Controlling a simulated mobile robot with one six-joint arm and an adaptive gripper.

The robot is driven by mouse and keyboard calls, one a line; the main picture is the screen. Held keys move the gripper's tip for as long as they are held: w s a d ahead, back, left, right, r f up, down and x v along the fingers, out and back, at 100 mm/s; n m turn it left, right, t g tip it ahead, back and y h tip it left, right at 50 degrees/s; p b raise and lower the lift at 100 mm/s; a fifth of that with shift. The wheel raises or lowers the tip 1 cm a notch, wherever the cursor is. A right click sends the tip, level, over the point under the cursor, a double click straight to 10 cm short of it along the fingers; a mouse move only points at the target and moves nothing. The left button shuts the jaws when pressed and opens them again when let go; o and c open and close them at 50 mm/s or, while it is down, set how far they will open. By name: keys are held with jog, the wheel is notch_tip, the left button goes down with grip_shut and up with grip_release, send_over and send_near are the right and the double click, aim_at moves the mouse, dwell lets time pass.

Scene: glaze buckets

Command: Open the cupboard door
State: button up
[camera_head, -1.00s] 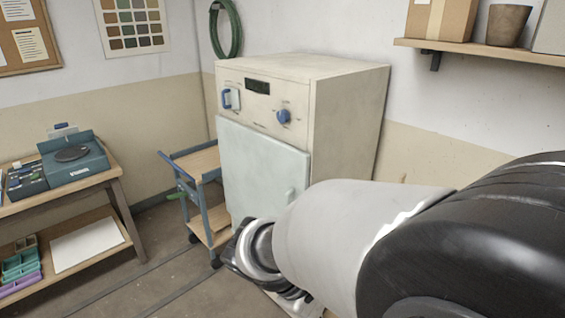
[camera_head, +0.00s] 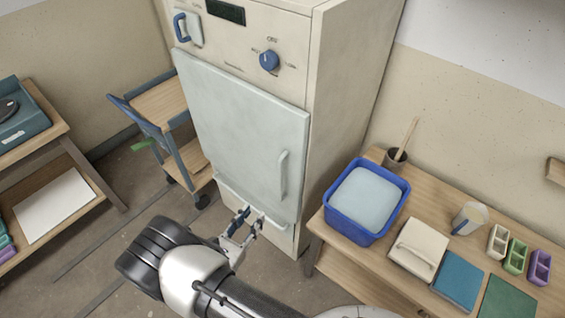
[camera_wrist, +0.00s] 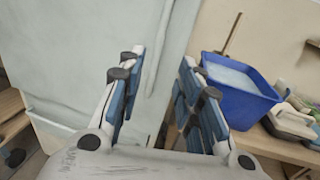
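The cupboard is a tall cream cabinet with a pale grey-green door (camera_head: 240,125) that looks shut. A pale vertical handle (camera_head: 283,175) stands on the door's right side. In the wrist view the door (camera_wrist: 75,60) fills the left, with the handle (camera_wrist: 160,50) upright just beyond my fingers. My gripper (camera_head: 250,220) is low in front of the door, below and left of the handle. In the wrist view my gripper (camera_wrist: 160,85) is open, with nothing between its blue-padded fingers.
A bench (camera_head: 330,262) at right holds a blue tub (camera_head: 340,222) of pale liquid, a lidded box (camera_head: 418,250) and small containers. A blue-framed trolley (camera_head: 185,160) stands left of the cabinet. A blue knob (camera_head: 269,60) sits above the door.

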jog(key=b+x, duration=0.2)
jog(key=x, duration=1.5)
jog(key=shift+w, duration=0.1)
jog(key=shift+c, duration=0.3)
grip_shut()
